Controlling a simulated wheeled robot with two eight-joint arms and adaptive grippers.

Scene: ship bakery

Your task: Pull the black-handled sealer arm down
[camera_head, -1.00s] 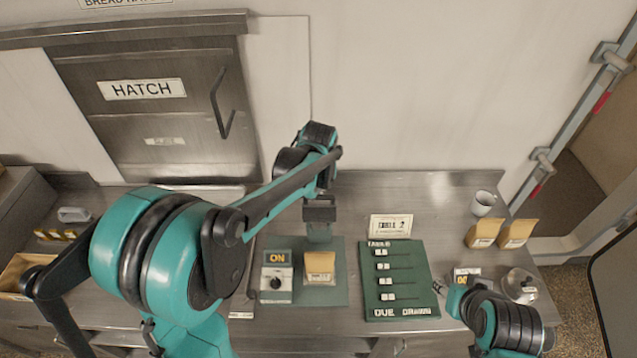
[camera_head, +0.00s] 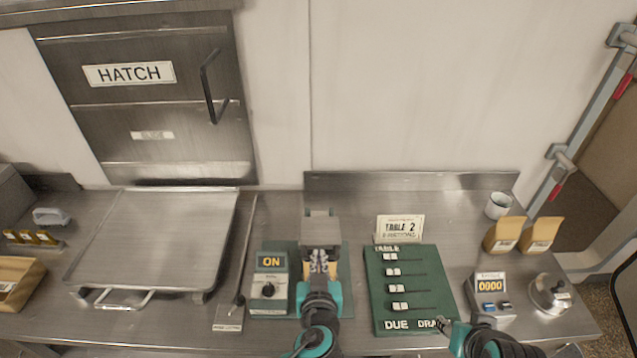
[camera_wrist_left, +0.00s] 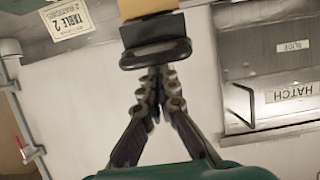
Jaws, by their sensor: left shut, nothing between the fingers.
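The sealer stands on a green mat (camera_head: 343,290), beside a control box (camera_head: 269,290) that reads ON. Its raised grey arm head (camera_head: 320,230) shows just above my left gripper (camera_head: 318,258). In the left wrist view, the black handle (camera_wrist_left: 155,54) is a rounded loop just beyond the fingertips of my left gripper (camera_wrist_left: 154,78). These fingers are shut with nothing between them; I cannot tell whether they touch the handle. A tan piece (camera_wrist_left: 147,7) shows past the handle. My left gripper mostly hides the sealer's lower part. My right gripper (camera_head: 443,325) is beside the green board; its jaws are too small to read.
A green board (camera_head: 375,290) with sliders and a TABLE 2 card (camera_head: 400,229) stand to the right. Beyond are a counter box (camera_head: 491,298), a metal pot (camera_head: 550,295), paper bags (camera_head: 504,235) and a cup (camera_head: 499,205). A metal tray (camera_head: 160,240) lies left.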

